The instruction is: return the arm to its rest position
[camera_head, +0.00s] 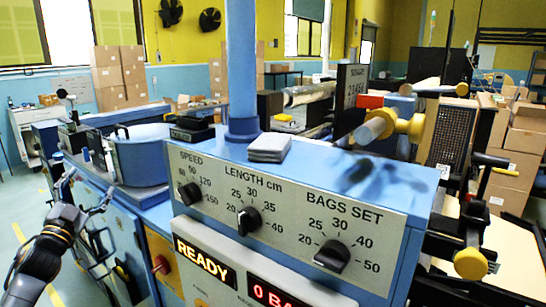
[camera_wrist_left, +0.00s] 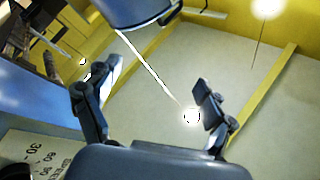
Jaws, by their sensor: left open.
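My left arm (camera_head: 45,255) comes in from the lower left of the head view. My left gripper (camera_head: 88,190) is open and empty, its two fingers spread apart beside the blue machine. In the left wrist view the left gripper (camera_wrist_left: 155,78) also shows its two fingers wide apart with nothing between them. My right gripper does not show in either view.
A control panel (camera_head: 285,205) with several black knobs stands in front, its lit display (camera_head: 205,262) reading READY. A blue drum-shaped part (camera_head: 143,155) sits right of the left gripper. Open floor (camera_head: 25,215) lies at the far left. Cardboard boxes (camera_head: 118,75) stand behind.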

